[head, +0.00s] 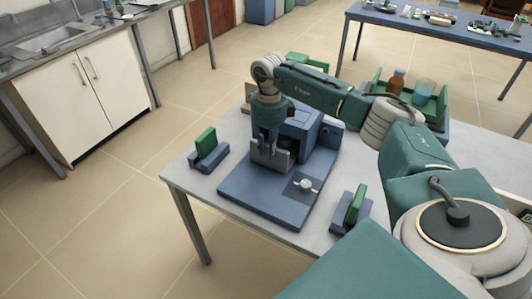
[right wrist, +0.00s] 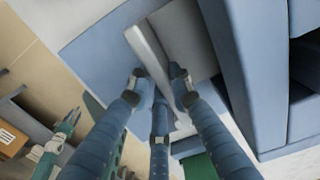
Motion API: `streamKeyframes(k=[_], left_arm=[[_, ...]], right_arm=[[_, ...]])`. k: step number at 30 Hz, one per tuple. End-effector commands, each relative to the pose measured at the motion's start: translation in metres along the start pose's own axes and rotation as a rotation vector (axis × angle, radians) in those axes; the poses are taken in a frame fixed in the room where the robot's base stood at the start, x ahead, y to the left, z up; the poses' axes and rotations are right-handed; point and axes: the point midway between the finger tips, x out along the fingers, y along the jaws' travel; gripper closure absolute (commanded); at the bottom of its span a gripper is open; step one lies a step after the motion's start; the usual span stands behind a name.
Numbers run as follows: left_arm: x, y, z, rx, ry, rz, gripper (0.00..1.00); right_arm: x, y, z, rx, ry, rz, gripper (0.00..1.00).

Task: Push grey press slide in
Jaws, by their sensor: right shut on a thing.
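The blue press (head: 302,132) stands on a blue base plate (head: 262,199) on the grey table. The grey press slide (head: 283,160) is at the front of the press body, low over the base plate. My right gripper (head: 268,150) points down and is shut on the slide's upright grey plate. In the right wrist view, the fingers (right wrist: 160,80) sit on both sides of the upright plate of the slide (right wrist: 148,50), beside the blue press wall (right wrist: 240,60). The fingers partly hide the slide. My left gripper is not in view.
A round grey knob (head: 306,185) sits on the base plate. Blue stands with green plates stand to the left (head: 205,150) and right (head: 354,205). Behind my right arm, a green-sided tray (head: 436,108) holds a brown bottle (head: 396,82) and a beaker (head: 424,90).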

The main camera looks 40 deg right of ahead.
Motion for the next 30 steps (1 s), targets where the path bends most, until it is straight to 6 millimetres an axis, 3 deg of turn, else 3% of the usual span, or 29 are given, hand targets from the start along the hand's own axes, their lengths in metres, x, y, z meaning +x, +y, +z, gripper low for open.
streamKeyframes(k=[11, 12, 15, 25, 30], left_arm=[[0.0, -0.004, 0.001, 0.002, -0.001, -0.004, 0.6], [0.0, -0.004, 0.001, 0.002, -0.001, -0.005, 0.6], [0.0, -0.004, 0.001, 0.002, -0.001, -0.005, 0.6], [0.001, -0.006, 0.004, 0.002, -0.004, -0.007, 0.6], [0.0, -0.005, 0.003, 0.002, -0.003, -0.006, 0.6]], right_arm=[[-0.002, -0.006, 0.0, 0.003, -0.005, -0.01, 1.0], [-0.003, -0.006, 0.0, 0.003, -0.005, -0.011, 0.78], [-0.003, -0.007, 0.0, 0.004, -0.004, -0.012, 0.6], [-0.002, -0.005, 0.0, 0.003, -0.001, -0.008, 0.6], [-0.017, -0.005, 0.0, 0.002, -0.004, -0.007, 0.6]])
